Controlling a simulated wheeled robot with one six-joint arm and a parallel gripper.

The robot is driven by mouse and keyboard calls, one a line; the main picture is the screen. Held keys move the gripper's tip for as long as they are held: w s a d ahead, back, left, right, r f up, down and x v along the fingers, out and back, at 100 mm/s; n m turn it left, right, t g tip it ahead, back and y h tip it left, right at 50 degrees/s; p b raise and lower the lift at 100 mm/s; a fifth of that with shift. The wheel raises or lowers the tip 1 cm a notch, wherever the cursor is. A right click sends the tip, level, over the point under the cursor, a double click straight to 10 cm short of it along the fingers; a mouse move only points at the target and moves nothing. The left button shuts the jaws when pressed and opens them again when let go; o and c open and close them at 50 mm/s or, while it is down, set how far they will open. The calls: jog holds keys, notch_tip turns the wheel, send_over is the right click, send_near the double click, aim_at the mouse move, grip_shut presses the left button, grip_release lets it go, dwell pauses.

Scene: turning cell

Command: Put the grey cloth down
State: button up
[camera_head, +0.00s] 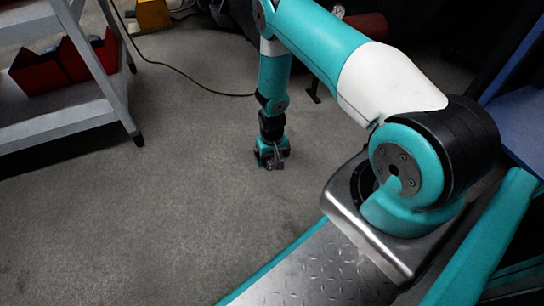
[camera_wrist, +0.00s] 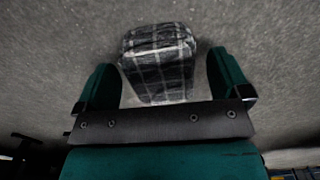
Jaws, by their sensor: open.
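The grey cloth (camera_wrist: 158,66) shows in the wrist view as a folded, dark checked bundle with pale lines. It lies against the grey floor, between and beyond the two green fingers of my gripper (camera_wrist: 160,64). The fingers stand apart, with a gap on each side of the cloth. In the head view my gripper (camera_head: 271,157) points down close to the floor. The cloth cannot be made out clearly there.
The grey floor (camera_head: 180,200) around my gripper is clear. A grey shelf cart (camera_head: 75,128) with red bins (camera_head: 65,62) stands at the upper left. A cable (camera_head: 185,78) runs along the floor behind my gripper. A yellow box (camera_head: 152,14) stands at the back.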

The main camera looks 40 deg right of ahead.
notch_tip(320, 180, up, 11)
jog(key=p, duration=0.7)
notch_tip(320, 180, up, 20)
jog(key=f+n+y, duration=0.1)
jog(key=n+y, duration=0.1)
jog(key=n, duration=0.1)
send_over(272, 157)
jog(key=w+a, duration=0.3)
jog(key=a, duration=0.7)
jog(key=s+a+r+n, duration=0.1)
jog(key=s+a+r, duration=0.15)
jog(key=r, duration=0.25)
jog(key=s+a+r, duration=0.1)
jog(key=a+r, duration=0.2)
jog(key=r, duration=0.3)
jog(key=s+a+r+n+y, duration=0.1)
jog(key=s+a+r+n, duration=0.2)
jog(key=s+r, duration=0.4)
jog(key=s+a+r+n+y, duration=0.1)
jog(key=s+a+r+n, duration=0.2)
jog(key=s+r, duration=0.4)
jog(key=s, duration=0.6)
jog(key=shift+s+a+r, duration=0.25)
jog(key=shift+s+a, duration=0.05)
jog(key=shift+s, duration=0.1)
jog(key=shift+r, duration=0.1)
